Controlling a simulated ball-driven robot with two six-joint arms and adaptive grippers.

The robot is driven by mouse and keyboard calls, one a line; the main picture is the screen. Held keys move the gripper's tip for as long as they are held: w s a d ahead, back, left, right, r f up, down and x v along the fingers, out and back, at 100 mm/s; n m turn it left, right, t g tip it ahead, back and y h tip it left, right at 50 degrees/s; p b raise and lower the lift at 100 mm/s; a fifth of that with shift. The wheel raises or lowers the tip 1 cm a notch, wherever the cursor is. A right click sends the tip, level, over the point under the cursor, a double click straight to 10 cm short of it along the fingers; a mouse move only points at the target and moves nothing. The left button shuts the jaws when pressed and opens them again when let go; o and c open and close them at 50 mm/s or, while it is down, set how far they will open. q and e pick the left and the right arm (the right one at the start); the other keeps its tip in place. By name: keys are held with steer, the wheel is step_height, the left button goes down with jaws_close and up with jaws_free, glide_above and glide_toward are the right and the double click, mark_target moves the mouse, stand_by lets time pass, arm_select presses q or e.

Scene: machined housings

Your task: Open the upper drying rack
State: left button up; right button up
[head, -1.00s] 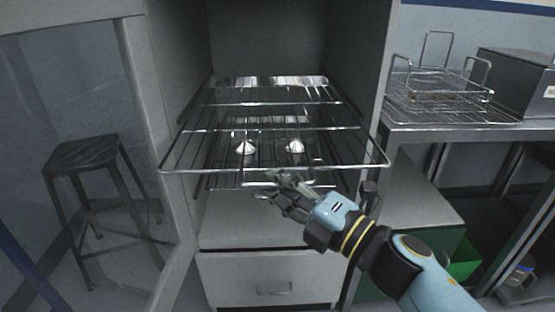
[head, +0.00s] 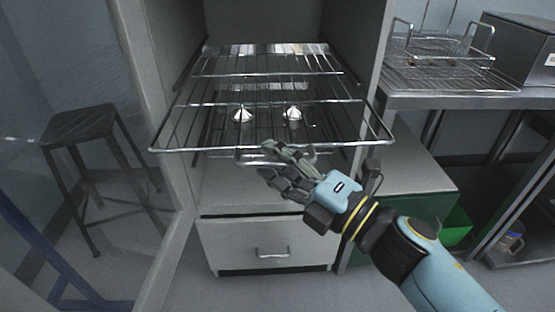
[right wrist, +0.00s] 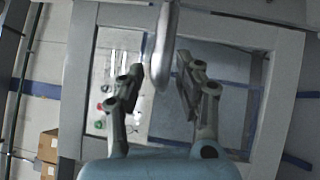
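The upper drying rack (head: 268,75), a wire shelf, juts out of the open cabinet in the head view, its front bar nearest me. My right gripper (head: 279,158) is just below that front bar, near its middle. In the right wrist view my right gripper (right wrist: 160,84) is open, its fingers spread on either side of a metal bar (right wrist: 164,40). I see no clear contact with the bar. A second wire rack (head: 262,161) shows below the upper one. My left gripper is not in view.
Two small shiny cones (head: 243,115) (head: 292,113) show through the upper wires. A drawer (head: 265,240) is below. A steel table (head: 470,98) with a wire basket stands at right. A stool (head: 78,125) is at left behind a clear panel.

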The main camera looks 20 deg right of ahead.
steer(key=shift+s+d+f, duration=0.2)
steer(key=shift+s, duration=0.15)
steer(key=v, duration=1.1)
steer(key=shift+r, duration=0.15)
steer(key=shift+s+d, duration=0.1)
